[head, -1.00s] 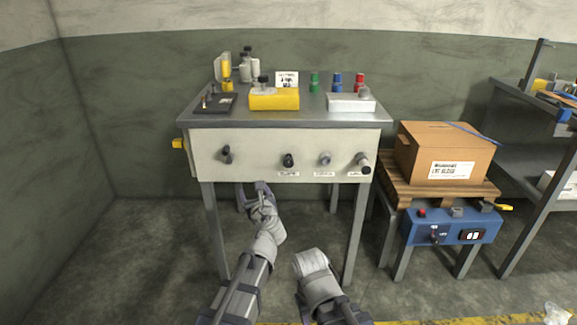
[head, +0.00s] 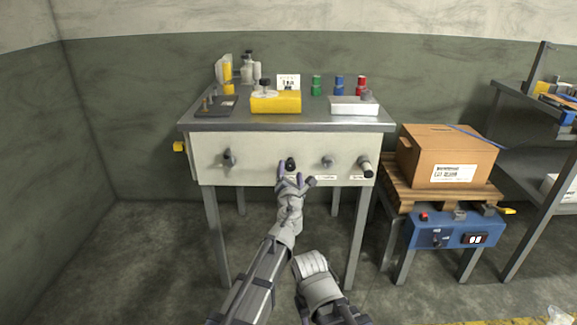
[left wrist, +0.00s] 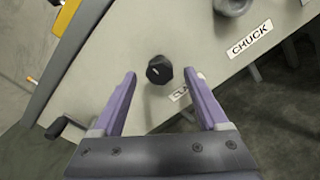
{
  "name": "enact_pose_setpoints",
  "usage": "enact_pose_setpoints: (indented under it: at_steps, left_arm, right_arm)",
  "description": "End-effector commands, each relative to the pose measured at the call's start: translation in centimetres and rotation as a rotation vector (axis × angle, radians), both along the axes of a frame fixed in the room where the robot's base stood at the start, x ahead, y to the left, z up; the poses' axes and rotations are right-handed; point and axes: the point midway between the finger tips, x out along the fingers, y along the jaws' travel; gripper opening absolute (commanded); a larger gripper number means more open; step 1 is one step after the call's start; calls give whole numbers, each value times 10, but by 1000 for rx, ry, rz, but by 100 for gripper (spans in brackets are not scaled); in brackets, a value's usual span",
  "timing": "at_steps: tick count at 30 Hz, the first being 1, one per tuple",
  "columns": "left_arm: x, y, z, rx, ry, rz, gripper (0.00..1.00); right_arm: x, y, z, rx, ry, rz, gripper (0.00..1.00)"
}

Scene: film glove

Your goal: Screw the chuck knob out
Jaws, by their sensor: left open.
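The chuck knob (head: 328,162) is a grey round knob on the pale front panel of the bench. Its lower part shows at the top of the left wrist view (left wrist: 233,5), above a label reading CHUCK (left wrist: 249,39). My left gripper (head: 297,176) is open and empty. It faces a black knob (head: 291,163), left of the chuck knob. In the left wrist view the black knob (left wrist: 159,70) appears between the two purple fingertips, with no contact visible. Its label is partly hidden by a finger.
A dark handle (head: 228,158) is on the panel's left and another knob (head: 365,166) on its right. The bench top (head: 205,121) carries a yellow block (head: 276,103) and a white box (head: 353,106). A carton (head: 446,154) stands on a pallet to the right.

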Motion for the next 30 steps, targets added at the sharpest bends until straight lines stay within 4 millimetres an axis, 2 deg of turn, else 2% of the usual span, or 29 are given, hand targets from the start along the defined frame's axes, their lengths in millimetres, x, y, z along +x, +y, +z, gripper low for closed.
enact_pose_setpoints:
  at_steps: [1, 6, 16, 30]
  left_arm:
    - [11, -3, 0, 0, 1, -1, 76]
    - [28, -7, 0, -1, 0, -3, 76]
    - [30, -7, 0, -1, 0, -4, 75]
    - [30, -7, 0, -2, 0, -3, 22]
  right_arm:
    - [0, 0, 0, 0, 0, 0, 50]
    - [0, 0, 0, 0, 0, 0, 50]
    - [0, 0, 0, 0, 0, 0, 50]
    - [0, 0, 0, 0, 0, 0, 50]
